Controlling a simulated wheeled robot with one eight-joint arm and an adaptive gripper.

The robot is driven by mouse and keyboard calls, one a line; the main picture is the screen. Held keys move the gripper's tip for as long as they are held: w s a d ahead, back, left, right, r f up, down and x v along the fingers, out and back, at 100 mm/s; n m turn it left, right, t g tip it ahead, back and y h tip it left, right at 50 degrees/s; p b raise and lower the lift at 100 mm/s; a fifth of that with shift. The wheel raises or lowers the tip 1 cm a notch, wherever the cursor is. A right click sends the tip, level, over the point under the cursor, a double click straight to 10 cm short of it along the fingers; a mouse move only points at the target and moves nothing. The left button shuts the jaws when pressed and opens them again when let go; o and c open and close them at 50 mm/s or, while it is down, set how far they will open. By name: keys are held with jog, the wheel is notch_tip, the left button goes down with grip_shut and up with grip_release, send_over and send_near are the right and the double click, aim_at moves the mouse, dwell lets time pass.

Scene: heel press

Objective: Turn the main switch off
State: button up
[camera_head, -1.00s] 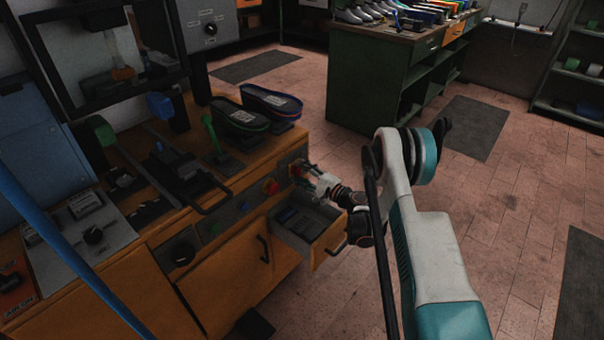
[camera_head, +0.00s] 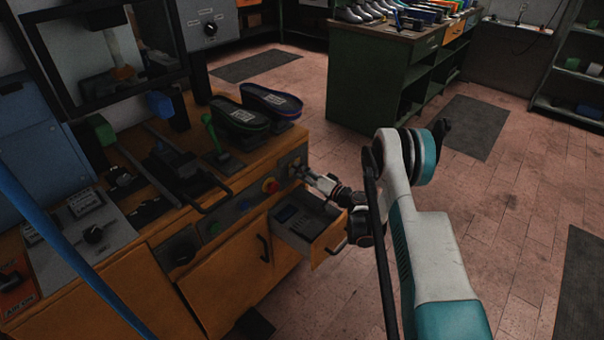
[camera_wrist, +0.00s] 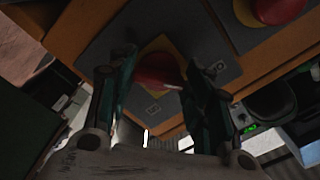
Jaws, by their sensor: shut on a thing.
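The main switch is a red rotary knob (camera_wrist: 155,70) with a white mark, on a yellow plate set in a grey panel. It sits between the two dark fingers of my gripper (camera_wrist: 160,76) in the wrist view, and the fingers are shut on it.
A red emergency button (camera_head: 270,186) on yellow sits just left of the switch; it also shows in the wrist view (camera_wrist: 277,8). An open drawer (camera_head: 309,228) stands out below my gripper. Shoe soles (camera_head: 240,113) lie on the bench above.

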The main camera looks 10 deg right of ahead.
jog(key=shift+o, duration=0.2)
jog(key=shift+f+n, duration=0.1)
jog(key=shift+n, duration=0.6)
jog(key=o, duration=1)
jog(key=shift+o, duration=0.2)
jog(key=r, duration=0.8)
jog(key=shift+s+r, duration=0.2)
jog(key=shift+r, duration=0.15)
jog(key=shift+w+r, duration=0.25)
jog(key=shift+r, duration=0.4)
